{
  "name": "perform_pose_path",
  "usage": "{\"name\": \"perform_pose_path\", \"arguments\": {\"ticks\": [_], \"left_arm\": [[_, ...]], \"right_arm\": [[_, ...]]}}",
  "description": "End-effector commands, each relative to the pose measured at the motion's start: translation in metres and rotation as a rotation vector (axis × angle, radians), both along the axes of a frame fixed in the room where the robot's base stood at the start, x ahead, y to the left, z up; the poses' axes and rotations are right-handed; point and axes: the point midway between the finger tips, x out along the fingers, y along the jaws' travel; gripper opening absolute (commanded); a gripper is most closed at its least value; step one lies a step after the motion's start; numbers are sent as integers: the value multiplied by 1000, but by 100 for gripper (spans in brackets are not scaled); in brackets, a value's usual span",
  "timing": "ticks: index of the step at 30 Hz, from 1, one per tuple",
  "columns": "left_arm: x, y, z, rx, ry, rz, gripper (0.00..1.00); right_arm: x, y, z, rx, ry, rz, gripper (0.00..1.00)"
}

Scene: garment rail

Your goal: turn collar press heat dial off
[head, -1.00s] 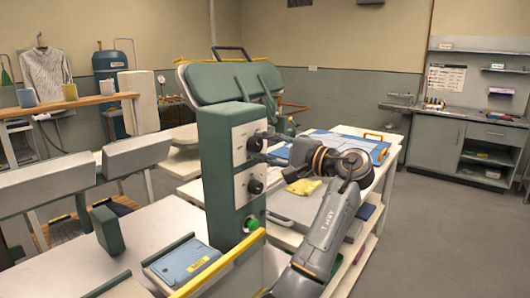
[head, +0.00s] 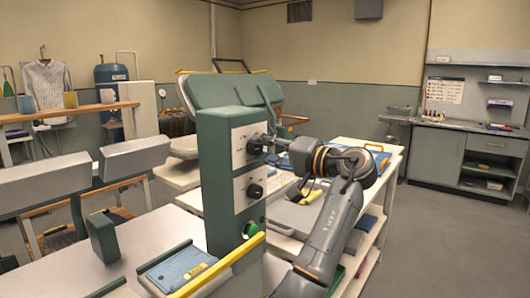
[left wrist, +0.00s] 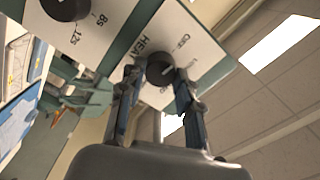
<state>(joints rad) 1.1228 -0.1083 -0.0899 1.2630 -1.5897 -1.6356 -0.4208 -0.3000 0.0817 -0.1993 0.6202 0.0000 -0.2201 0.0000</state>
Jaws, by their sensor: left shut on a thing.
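The collar press's green control column (head: 217,190) stands upright in the middle of the head view, with two pale panels on its right face. The upper panel holds a black dial (head: 253,147); the lower panel holds another black dial (head: 254,190). My left gripper (head: 264,144) is at the upper dial. In the left wrist view its two fingers stand either side of a dark dial (left wrist: 160,68) beside lettering beginning "HEA", shut on it. The dial's setting is unclear. My right gripper is not in view.
A green button (head: 250,229) sits low on the column. The padded press head (head: 215,90) is raised behind it. A yellow bar (head: 220,265) and a blue pad (head: 182,266) are in front. A white bench (head: 385,205) stands behind my arm; the right floor is clear.

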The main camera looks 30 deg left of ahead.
Motion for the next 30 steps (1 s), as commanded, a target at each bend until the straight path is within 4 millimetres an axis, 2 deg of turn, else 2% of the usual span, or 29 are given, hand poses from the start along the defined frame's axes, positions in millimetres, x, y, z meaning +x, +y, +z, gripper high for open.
{"name": "perform_pose_path", "arguments": {"ticks": [13,14,17,26,30], "left_arm": [[0,1,1,0,-11,0,2],[0,1,1,0,-11,0,36],[0,1,1,0,-10,0,56],[0,0,0,-1,-10,0,57],[0,-11,0,0,-9,-2,57]], "right_arm": [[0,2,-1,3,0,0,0],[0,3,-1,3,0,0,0],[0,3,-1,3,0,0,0],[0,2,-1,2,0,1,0],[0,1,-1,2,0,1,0]]}}
